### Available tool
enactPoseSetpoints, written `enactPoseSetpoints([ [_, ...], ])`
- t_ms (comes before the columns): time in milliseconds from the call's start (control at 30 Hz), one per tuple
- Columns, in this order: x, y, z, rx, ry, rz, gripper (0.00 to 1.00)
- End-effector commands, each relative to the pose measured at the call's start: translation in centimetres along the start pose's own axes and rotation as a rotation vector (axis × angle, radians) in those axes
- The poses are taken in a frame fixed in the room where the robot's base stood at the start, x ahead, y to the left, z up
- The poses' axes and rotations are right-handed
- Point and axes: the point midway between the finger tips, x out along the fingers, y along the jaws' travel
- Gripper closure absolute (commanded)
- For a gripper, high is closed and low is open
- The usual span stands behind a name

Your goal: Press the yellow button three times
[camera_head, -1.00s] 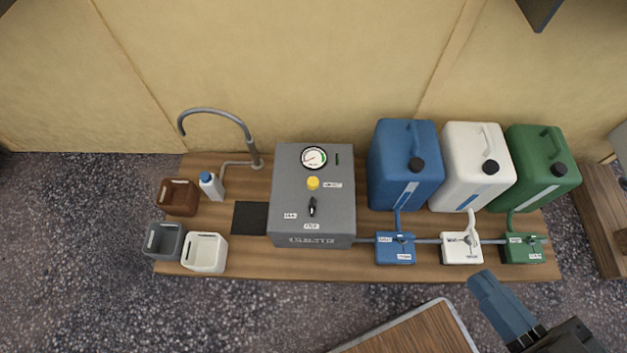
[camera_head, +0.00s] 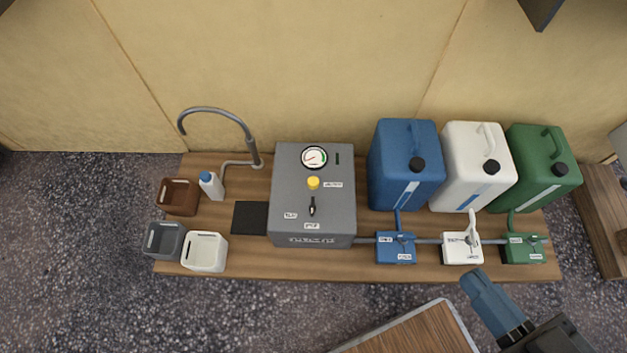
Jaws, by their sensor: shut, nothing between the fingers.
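The yellow button (camera_head: 313,183) sits on top of the grey machine box (camera_head: 325,222), below a round dial gauge (camera_head: 314,158) and above a black lever (camera_head: 312,207). My gripper (camera_head: 474,279) is at the lower right, with its blue fingers shut and empty. It is well to the right of and nearer than the button, just below the white valve block in the picture, and does not touch the button. The button is in full view.
Blue (camera_head: 390,175), white (camera_head: 460,190) and green (camera_head: 532,190) canisters stand to the right of the machine, with valve blocks on a pipe before them. A curved tap (camera_head: 245,130), small bottle (camera_head: 211,188) and several small bins stand at the left. A wooden-topped table (camera_head: 420,330) is in front.

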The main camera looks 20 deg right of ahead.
Motion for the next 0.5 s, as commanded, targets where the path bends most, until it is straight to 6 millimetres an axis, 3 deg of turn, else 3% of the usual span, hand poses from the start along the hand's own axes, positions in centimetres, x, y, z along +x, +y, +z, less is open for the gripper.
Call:
enactPoseSetpoints([
  [267, 6.7, 0.3, 9.3, 0.308, -0.07, 0.024, 1.0],
  [500, 14.2, 0.2, 16.9, 0.626, -0.144, 0.055, 1.0],
])
